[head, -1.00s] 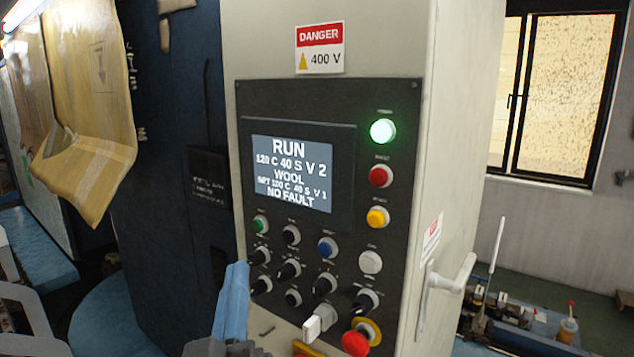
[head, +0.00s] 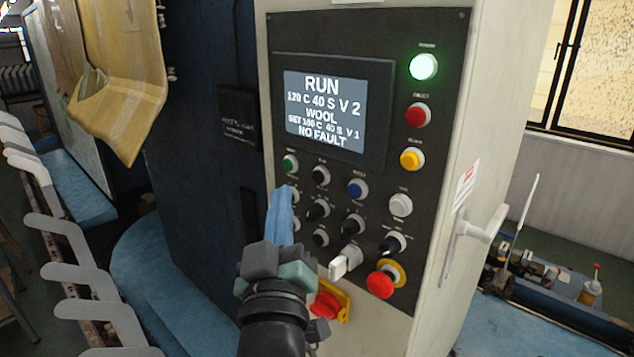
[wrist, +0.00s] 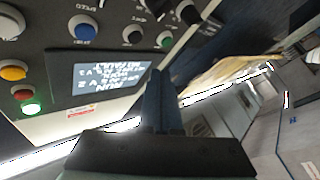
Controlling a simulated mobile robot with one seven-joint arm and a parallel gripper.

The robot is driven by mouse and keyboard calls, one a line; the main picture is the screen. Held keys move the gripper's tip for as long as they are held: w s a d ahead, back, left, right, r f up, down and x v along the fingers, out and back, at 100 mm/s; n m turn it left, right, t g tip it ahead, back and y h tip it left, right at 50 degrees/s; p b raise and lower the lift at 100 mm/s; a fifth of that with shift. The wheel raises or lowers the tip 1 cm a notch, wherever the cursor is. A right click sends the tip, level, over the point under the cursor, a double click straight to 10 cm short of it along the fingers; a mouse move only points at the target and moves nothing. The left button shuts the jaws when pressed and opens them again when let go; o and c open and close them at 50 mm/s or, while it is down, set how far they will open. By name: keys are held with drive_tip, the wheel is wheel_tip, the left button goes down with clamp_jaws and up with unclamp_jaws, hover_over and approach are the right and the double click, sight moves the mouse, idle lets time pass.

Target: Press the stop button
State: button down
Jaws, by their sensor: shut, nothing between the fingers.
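The control panel (head: 384,150) carries a lit screen (head: 325,112) reading RUN, WOOL and NO FAULT. Below the screen, a green button (head: 289,163), a black button (head: 321,175), a blue button (head: 357,189) and a white button (head: 400,205) form a row. Their labels are too small to read surely, so I cannot tell which one is marked stop. My gripper (head: 285,190) is shut and empty, its blue fingers pointing up just below the green button and hiding part of the knobs there. In the wrist view the fingers (wrist: 158,78) appear beside the inverted screen and below the green button (wrist: 167,40).
A red mushroom button (head: 381,284) with a yellow collar sits at the panel's lower right. A red-and-yellow switch (head: 325,304) is below, beside my wrist. Several dark knobs and a white-handled switch (head: 345,263) protrude. A lit green lamp (head: 424,67) is at top right.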

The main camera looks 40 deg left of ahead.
drive_tip(key=shift+w+d+b, duration=0.15)
drive_tip(key=shift+w+b, duration=0.65)
drive_tip(key=shift+w, duration=1.15)
drive_tip(key=shift+w, duration=0.1)
idle(0.5)
drive_tip(key=shift+w+b, duration=0.35)
drive_tip(key=shift+w+d+b, duration=0.1)
drive_tip(key=shift+w+b, duration=0.25)
drive_tip(key=shift+w, duration=0.05)
idle(0.5)
drive_tip(key=shift+s, duration=0.15)
idle(0.3)
drive_tip(key=shift+s, duration=0.7)
drive_tip(key=shift+s+a+p, duration=0.15)
drive_tip(key=shift+s+p, duration=0.3)
drive_tip(key=shift+s, duration=0.8)
drive_tip(key=shift+s+a+p, duration=0.15)
drive_tip(key=shift+s+p, duration=0.25)
drive_tip(key=shift+s, duration=0.85)
